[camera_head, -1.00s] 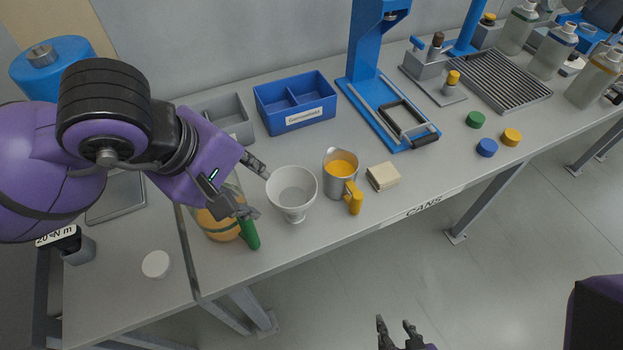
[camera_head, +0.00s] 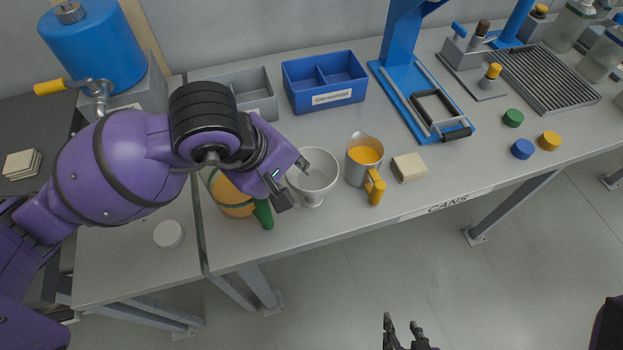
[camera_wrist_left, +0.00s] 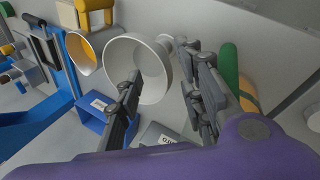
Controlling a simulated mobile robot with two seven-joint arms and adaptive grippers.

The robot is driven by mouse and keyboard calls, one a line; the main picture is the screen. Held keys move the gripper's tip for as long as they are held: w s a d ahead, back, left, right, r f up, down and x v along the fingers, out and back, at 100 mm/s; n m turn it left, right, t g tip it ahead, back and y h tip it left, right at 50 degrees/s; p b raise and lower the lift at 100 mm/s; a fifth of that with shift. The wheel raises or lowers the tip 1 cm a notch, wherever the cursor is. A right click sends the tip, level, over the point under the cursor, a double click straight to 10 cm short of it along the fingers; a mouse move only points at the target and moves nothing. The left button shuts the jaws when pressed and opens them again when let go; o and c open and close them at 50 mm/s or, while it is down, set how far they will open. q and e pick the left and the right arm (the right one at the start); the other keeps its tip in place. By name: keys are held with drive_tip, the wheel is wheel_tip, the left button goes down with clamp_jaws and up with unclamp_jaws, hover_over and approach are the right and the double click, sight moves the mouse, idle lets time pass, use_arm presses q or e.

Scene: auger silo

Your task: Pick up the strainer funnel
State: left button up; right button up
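The strainer funnel (camera_head: 318,172) is a white bowl with a narrow foot. It stands upright near the bench's front edge, between the jug with the green handle and the metal jug. My left gripper (camera_head: 291,181) is at the funnel's left side, its fingertips overlapping the rim in the head view. In the left wrist view the funnel (camera_wrist_left: 136,62) lies beyond and partly between the spread fingers of that gripper (camera_wrist_left: 163,66). Contact cannot be told. My right gripper (camera_head: 403,332) is open and empty, low in front of the bench.
The green-handled jug (camera_head: 232,203) stands partly under my left gripper. The metal jug (camera_head: 361,168) with orange contents is close to the funnel's right. A beige block (camera_head: 408,168), blue bin (camera_head: 325,82) and grey bin (camera_head: 252,92) are near. A white cap (camera_head: 169,234) lies left.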

use_arm(q)
drive_tip(key=shift+x, duration=1)
drive_tip(key=shift+c, duration=0.2)
clamp_jaws()
drive_tip(key=shift+w+r, duration=0.1)
